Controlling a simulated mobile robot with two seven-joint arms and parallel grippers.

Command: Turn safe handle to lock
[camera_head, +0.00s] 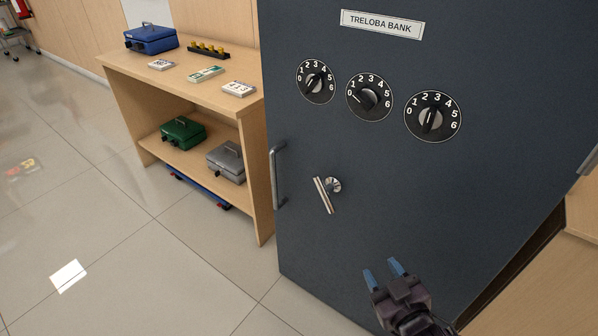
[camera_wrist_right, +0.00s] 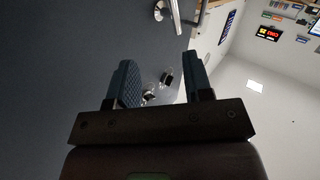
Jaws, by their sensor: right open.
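The dark blue safe door (camera_head: 400,190) fills the right half of the head view. Its silver handle (camera_head: 325,194) is a slanted bar on a round hub, left of the door's middle and below the dials. My right gripper (camera_head: 383,270) is open and empty, below and to the right of the handle, apart from it. In the right wrist view, the two blue fingers (camera_wrist_right: 160,85) are spread with nothing between them that they touch. A silver part of the door hardware (camera_wrist_right: 170,12) shows at the top there. My left gripper is not in view.
Three numbered dials (camera_head: 369,97) sit above the handle. A vertical pull bar (camera_head: 276,177) stands on the door's left edge. The tiled floor at left is clear.

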